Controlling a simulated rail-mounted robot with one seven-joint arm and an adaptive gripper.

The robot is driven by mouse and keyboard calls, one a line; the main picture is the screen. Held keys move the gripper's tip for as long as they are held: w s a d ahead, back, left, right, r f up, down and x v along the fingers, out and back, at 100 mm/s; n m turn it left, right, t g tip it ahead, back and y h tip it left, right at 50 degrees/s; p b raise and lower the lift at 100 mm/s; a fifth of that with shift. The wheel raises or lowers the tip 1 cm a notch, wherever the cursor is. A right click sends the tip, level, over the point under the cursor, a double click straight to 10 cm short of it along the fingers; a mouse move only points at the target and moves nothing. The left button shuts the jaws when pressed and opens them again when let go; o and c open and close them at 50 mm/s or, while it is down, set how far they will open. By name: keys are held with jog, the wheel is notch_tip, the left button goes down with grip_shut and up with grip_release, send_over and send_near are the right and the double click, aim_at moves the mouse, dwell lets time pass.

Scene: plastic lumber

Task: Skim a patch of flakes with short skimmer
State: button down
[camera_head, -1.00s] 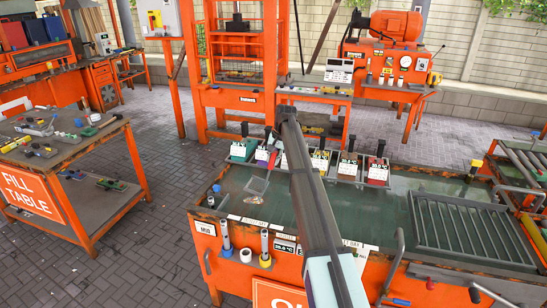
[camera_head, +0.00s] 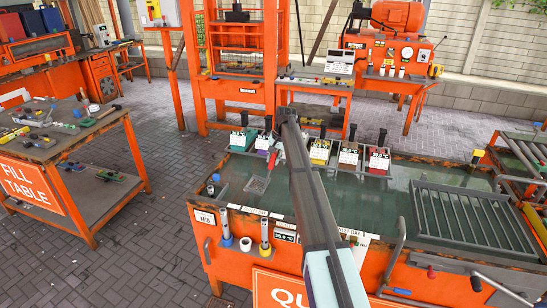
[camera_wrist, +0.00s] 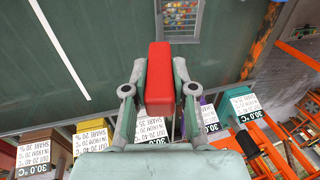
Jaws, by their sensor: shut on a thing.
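My gripper (camera_wrist: 160,92) is shut on the red handle (camera_wrist: 159,70) of the short skimmer, one finger on each side. The skimmer's square head (camera_wrist: 162,38) shows beyond the handle in the wrist view, with many-coloured flakes (camera_wrist: 181,15) visible within its frame. In the head view the skimmer head (camera_head: 258,185) is at the left end of the green tank (camera_head: 385,200), low at the water. I cannot tell whether it is under the surface. The red handle (camera_head: 272,161) shows beside my arm, which hides most of the gripper.
Several labelled boxes (camera_head: 319,152) line the tank's back edge, close behind my gripper. A slatted rack (camera_head: 470,217) covers the tank's right part. The fill table (camera_head: 60,150) stands left across an aisle.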

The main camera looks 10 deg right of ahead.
jog(key=shift+f+b, duration=0.8)
jog(key=shift+f, duration=1.35)
jog(key=shift+w+a, duration=3)
jog(key=shift+a, duration=1.9)
notch_tip(320, 180, up, 13)
jog(key=p, duration=0.4)
jog(key=shift+f, duration=0.2)
